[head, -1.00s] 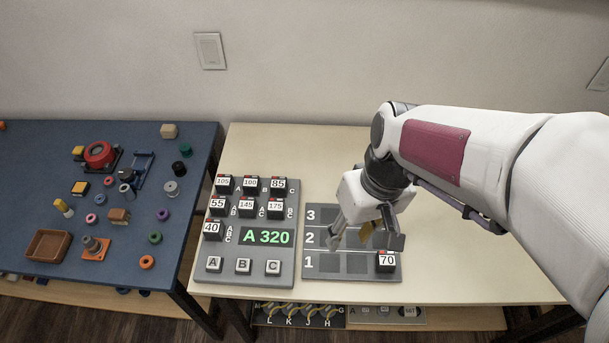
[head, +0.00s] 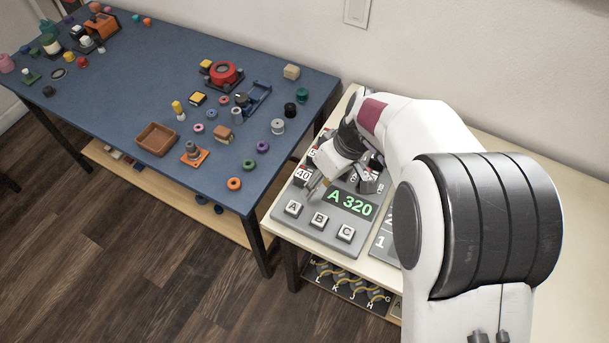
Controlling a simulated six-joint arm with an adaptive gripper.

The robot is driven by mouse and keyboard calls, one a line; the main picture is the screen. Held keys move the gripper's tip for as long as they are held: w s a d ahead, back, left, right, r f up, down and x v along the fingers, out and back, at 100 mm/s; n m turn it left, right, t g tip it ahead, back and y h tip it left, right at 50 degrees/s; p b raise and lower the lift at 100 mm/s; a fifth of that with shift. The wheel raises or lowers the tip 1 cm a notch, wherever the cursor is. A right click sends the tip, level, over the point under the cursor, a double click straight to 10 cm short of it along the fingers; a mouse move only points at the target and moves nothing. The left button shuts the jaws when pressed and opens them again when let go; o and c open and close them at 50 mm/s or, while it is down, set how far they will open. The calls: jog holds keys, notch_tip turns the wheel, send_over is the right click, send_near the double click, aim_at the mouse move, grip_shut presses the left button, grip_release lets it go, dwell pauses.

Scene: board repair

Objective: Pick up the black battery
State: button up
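No object can be told with certainty as the black battery. A short black cylinder (head: 290,109) stands near the right edge of the blue table. A small dark piece (head: 241,99) sits at the left end of a blue holder (head: 260,96); it is too small to identify. My gripper (head: 336,190) is over the grey panel (head: 325,222) on the pale table, well apart from both. Its fingers look spread, with nothing seen between them. My arm and gripper hide part of the panel and its numbered blocks.
The blue table (head: 130,95) holds several small parts, including a brown tray (head: 157,139), a red round part (head: 223,73), a grey spool (head: 277,126) and a wooden block (head: 291,72). A narrow gap separates it from the pale table (head: 265,222). The panel display reads A 320.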

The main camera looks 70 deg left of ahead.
aim_at(305, 173)
jog(key=shift+w+a+r+n+y, duration=0.1)
jog(key=shift+a+r+n+y, duration=0.15)
jog(key=shift+a+r+n, duration=0.4)
jog(key=shift+w+a+r+n+y, duration=0.1)
jog(key=shift+a+r+n+y, duration=0.1)
jog(key=shift+a+n, duration=0.7)
jog(key=shift+a+r+n+y, duration=0.25)
jog(key=shift+a+r+n, duration=0.25)
jog(key=shift+a, duration=0.5)
jog(key=shift+f, duration=0.2)
jog(key=shift+x, duration=1.2)
jog(key=shift+f, duration=0.1)
jog(key=shift+x, duration=2.45)
